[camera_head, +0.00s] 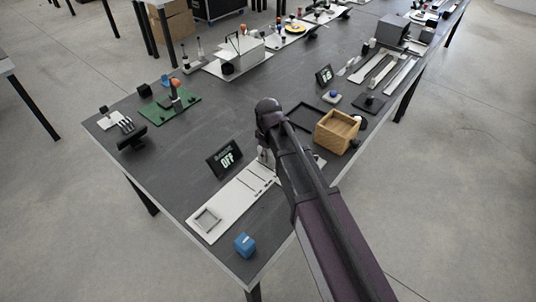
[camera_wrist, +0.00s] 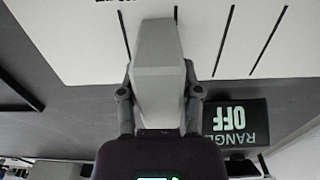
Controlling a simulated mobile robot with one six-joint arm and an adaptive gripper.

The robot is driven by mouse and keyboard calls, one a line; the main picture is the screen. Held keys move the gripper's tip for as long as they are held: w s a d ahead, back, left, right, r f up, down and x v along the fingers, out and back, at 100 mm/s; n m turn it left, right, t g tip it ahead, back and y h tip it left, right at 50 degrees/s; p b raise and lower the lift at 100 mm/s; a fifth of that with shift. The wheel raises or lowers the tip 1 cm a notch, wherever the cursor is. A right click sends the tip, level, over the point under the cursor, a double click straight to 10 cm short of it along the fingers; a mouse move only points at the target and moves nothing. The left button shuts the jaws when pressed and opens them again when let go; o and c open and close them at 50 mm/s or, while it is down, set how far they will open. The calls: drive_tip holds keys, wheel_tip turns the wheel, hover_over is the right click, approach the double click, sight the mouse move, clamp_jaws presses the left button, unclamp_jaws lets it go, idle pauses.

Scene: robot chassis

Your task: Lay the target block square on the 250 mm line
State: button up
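A plain light-grey block (camera_wrist: 160,62), which I take as the target block, sits between the fingers of my gripper (camera_wrist: 158,98) in the wrist view, with a finger against each side. It is over the white board (camera_wrist: 80,40), and I cannot tell whether it touches it. Black lines cross the board, but their numbers are unreadable, so I cannot tell which is 250 mm. In the head view the white board (camera_head: 232,199) has a square grey frame at its near left end. My arm hides its far right part and most of the gripper.
A dark display (camera_head: 225,158) reading "OFF" stands just behind the board; it also shows in the wrist view (camera_wrist: 235,122). A blue cube (camera_head: 245,245) lies near the table's front corner. A wooden box (camera_head: 337,131) stands right of my arm. Bare table lies left of the display.

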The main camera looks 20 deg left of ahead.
drive_tip(key=o, duration=0.4)
drive_tip(key=shift+r, duration=0.15)
wheel_tip(320, 180, up, 12)
drive_tip(key=p, duration=1.2)
idle(1.1)
drive_tip(key=s+d+m, duration=0.2)
drive_tip(key=d+m, duration=0.2)
drive_tip(key=d, duration=0.8)
drive_tip(key=s+d+m, duration=0.2)
drive_tip(key=d+m, duration=0.3)
drive_tip(key=d, duration=0.7)
drive_tip(key=s+d+m, duration=0.1)
drive_tip(key=d+m, duration=0.3)
drive_tip(key=d, duration=0.8)
drive_tip(key=shift+s+d, duration=0.25)
drive_tip(key=shift+s, duration=0.15)
